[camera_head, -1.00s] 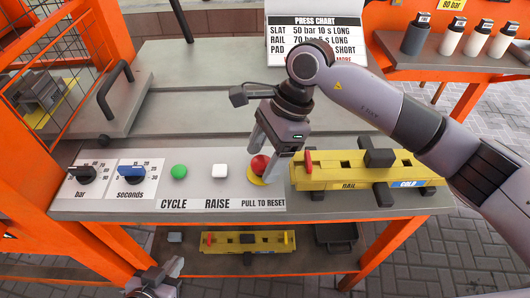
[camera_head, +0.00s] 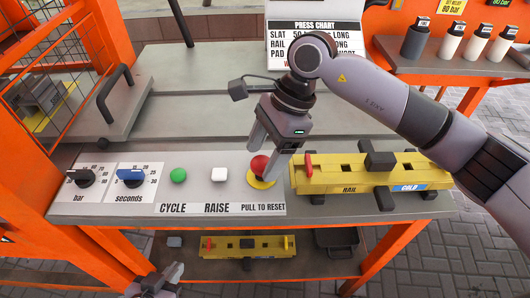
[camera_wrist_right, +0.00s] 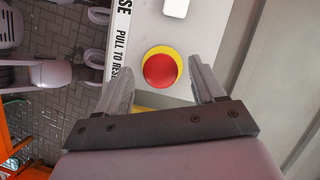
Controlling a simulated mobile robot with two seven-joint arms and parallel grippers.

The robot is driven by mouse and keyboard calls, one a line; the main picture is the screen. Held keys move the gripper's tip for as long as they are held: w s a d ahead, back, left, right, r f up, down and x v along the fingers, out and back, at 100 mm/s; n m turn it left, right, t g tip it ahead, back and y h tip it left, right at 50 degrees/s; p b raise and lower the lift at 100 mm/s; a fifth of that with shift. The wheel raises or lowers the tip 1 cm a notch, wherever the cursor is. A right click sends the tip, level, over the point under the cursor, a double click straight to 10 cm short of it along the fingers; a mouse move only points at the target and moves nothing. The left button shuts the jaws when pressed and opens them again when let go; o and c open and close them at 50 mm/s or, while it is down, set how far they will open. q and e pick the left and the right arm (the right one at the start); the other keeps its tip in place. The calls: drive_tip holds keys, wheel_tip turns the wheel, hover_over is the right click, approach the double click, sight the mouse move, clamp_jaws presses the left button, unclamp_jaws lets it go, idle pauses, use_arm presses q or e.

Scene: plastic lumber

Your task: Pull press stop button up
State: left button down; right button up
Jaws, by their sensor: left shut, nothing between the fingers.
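The press stop button is a red mushroom knob (camera_head: 259,165) on a yellow disc, on the grey panel above the "PULL TO RESET" label. It also shows in the right wrist view (camera_wrist_right: 161,70), between and beyond the fingertips. My right gripper (camera_head: 268,150) is open and empty, pointing down just above and behind the red knob; its fingers (camera_wrist_right: 163,88) stand on either side of it, apart from it as far as I can see. My left gripper (camera_head: 160,278) is shut and low at the bottom edge, in front of the bench, far from the button.
A white button (camera_head: 219,174), a green button (camera_head: 178,175) and two dials (camera_head: 131,177) lie left of the red knob. A yellow rail mould (camera_head: 335,187) stands close on its right. A press chart (camera_head: 315,42) stands behind. A second yellow mould (camera_head: 225,246) lies on the lower shelf.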

drive_tip(key=shift+f, duration=0.1)
drive_tip(key=v, duration=0.7)
idle(0.5)
